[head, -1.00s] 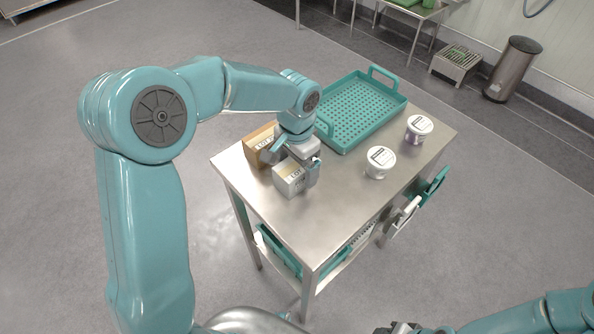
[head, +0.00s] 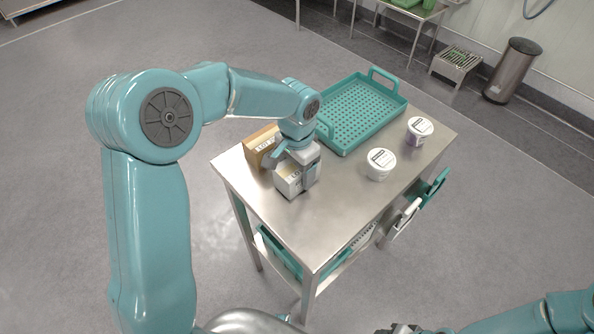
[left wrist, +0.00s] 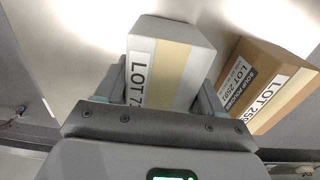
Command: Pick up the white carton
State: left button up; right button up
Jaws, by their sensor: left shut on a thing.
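The white carton (head: 287,183) with a tan strip and a LOT label is near the left edge of the steel table. My left gripper (head: 298,168) reaches down over it from behind and is shut on it. In the left wrist view the carton (left wrist: 172,62) sits between the two fingers (left wrist: 160,90). I cannot tell whether its base touches the table. My right gripper (head: 400,328) shows only as a dark bit at the bottom edge, and its jaws cannot be made out.
A brown carton (head: 258,146) stands close beside the white one; it also shows in the left wrist view (left wrist: 268,85). A teal perforated tray (head: 345,145) lies at the table's back. Two white-lidded tubs (head: 380,164) (head: 419,131) stand to the right. The table's front (head: 330,225) is clear.

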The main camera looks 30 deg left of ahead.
pick_arm(q)
notch_tip(320, 180, up, 20)
jog(key=p, duration=0.1)
jog(key=shift+f, duration=0.25)
